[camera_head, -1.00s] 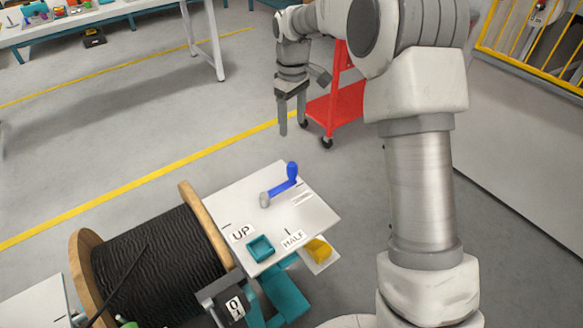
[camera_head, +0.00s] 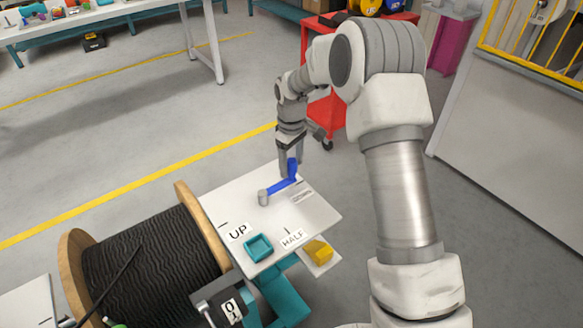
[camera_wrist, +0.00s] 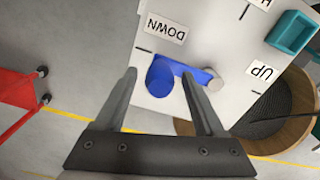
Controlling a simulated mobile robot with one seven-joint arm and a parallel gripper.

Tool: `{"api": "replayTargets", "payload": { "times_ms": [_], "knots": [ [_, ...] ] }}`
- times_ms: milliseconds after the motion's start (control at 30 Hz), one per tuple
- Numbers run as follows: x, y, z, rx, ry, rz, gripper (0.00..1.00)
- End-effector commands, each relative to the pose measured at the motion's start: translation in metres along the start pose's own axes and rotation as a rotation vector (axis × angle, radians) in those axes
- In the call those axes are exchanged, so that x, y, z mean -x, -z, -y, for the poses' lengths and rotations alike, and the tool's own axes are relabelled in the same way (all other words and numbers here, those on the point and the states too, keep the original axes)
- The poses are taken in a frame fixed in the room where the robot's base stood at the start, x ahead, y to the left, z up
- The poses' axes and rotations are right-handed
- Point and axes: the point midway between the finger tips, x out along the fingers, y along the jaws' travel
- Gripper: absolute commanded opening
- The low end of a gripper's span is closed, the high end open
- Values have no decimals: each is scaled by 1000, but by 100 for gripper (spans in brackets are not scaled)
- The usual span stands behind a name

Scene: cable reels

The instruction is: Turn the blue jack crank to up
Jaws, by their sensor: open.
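The blue jack crank (camera_head: 280,187) lies across the white panel, its arm running from a grey hub (camera_head: 263,197) to an upright blue knob (camera_head: 292,168) at the far right. In the wrist view the crank (camera_wrist: 180,72) has its knob beside the DOWN label (camera_wrist: 166,29). The UP label (camera_head: 238,232) is at the panel's near left. My gripper (camera_head: 291,172) is over the knob end, fingers pointing down. In the wrist view my gripper (camera_wrist: 160,80) is open, with the knob between its two fingers; I cannot tell whether they touch it.
A teal square tray (camera_head: 258,248) sits on the panel near the HALF label (camera_head: 292,237). A yellow block (camera_head: 318,250) is on a lower ledge. A large cable reel (camera_head: 150,262) stands left of the panel. A red cart (camera_head: 330,115) is behind.

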Motion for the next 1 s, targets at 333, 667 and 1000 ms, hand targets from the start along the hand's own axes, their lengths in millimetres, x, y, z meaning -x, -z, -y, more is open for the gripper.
{"api": "replayTargets", "payload": {
  "times_ms": [333,667,1000],
  "knots": [
    [-8,0,0,0,-1,-1,71],
    [-8,0,0,-1,0,0,22],
    [-8,0,0,-1,0,0,0]
  ]
}}
